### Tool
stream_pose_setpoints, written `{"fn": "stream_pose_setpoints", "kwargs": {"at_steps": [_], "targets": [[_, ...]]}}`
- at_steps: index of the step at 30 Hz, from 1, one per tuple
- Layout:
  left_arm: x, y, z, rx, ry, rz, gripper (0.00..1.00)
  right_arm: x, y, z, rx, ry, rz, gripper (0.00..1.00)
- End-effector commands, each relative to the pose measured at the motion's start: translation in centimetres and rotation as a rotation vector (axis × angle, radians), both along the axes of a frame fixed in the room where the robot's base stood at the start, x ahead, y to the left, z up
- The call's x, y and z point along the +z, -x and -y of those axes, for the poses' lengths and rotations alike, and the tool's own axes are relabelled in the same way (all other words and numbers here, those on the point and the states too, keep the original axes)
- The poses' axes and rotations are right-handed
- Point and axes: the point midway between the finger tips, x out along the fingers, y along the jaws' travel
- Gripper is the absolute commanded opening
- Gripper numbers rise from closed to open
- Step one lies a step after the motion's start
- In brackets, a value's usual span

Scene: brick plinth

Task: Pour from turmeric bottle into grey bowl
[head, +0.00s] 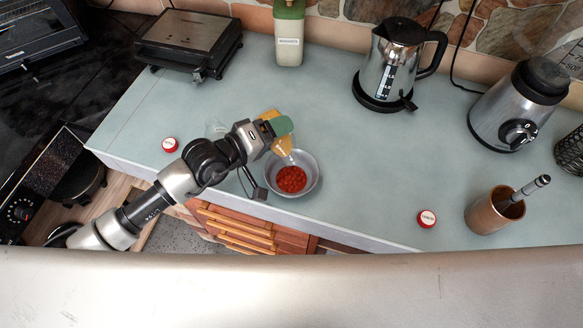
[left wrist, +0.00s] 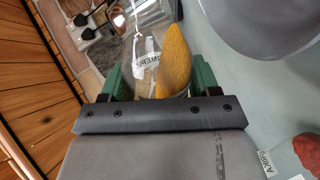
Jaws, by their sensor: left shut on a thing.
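The turmeric bottle (head: 281,146) is clear, with yellow-orange powder inside. No falling powder is visible. My right gripper is not in view.
A kettle (head: 390,65), a blender base (head: 520,105), a brown cup (head: 494,211), a green-topped container (head: 289,35) and a grill (head: 188,42) stand around. The counter's middle is clear.

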Motion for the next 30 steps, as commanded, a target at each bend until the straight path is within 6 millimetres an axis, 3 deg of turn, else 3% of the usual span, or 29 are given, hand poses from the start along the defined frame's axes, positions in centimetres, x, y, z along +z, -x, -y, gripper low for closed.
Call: {"fn": "stream_pose_setpoints", "kwargs": {"at_steps": [30], "targets": [[-0.18,0.22,0.15,0.000,-0.030,0.053,0.35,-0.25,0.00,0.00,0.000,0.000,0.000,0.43]]}}
